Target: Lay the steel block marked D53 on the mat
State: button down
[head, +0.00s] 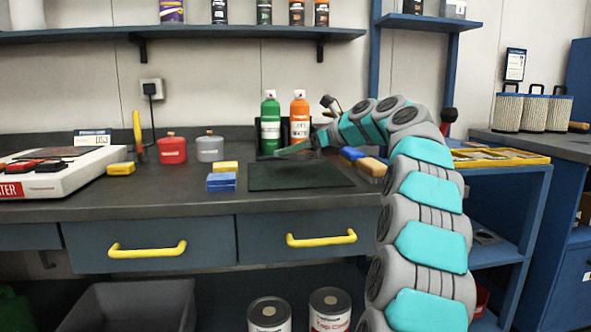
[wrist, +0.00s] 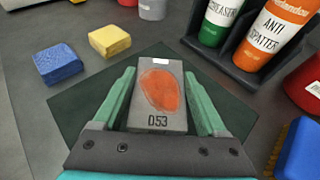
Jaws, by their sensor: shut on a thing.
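The steel block marked D53 (wrist: 158,115) is grey with an orange-red patch on its face. In the wrist view it sits between the two green fingers of my gripper (wrist: 160,88), which is shut on it. The dark green mat (wrist: 82,105) spreads behind and below the block. In the head view my gripper (head: 294,148) is over the back part of the mat (head: 300,178), and the block cannot be made out there. I cannot tell how much gap there is between block and mat.
A brush (head: 371,167) lies to the right.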

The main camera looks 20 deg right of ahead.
aim_at(296, 173)
jog(key=shift+f+b, duration=0.55)
jog(key=shift+f, duration=1.4)
grip_release()
jog(key=shift+f, duration=0.15)
jog(key=p+v, duration=0.1)
jog(key=v, duration=1.1)
